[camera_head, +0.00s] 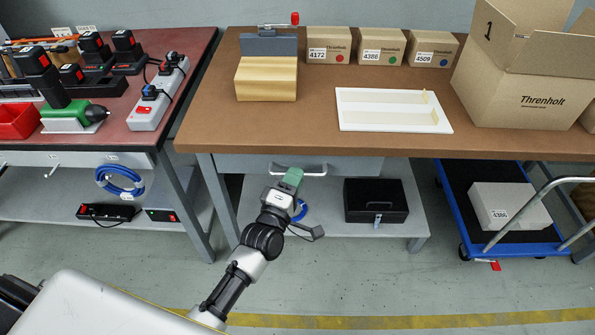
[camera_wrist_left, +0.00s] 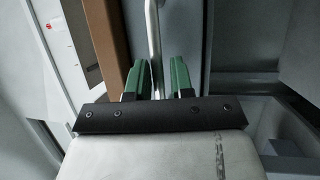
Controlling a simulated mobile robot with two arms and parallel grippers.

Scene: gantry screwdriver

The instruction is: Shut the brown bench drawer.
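The brown bench (camera_head: 215,108) stands in the middle of the head view. Its grey drawer (camera_head: 350,166) is under the front edge of the top; I cannot tell how far out it stands. A pale bar handle (camera_head: 315,171) is on the drawer front. My left gripper (camera_head: 293,178), with green fingers, is at the handle. In the left wrist view the handle (camera_wrist_left: 154,35) runs between the two fingers of the left gripper (camera_wrist_left: 160,80). The fingers are apart, with a gap beside the bar, so the gripper is open around it. My right gripper is out of view.
On the bench top are a wooden block (camera_head: 266,79), a white tray (camera_head: 360,121) and several cardboard boxes (camera_head: 328,45). A black case (camera_head: 376,201) sits on the lower shelf. A blue trolley (camera_head: 455,207) stands at right. The floor in front is clear.

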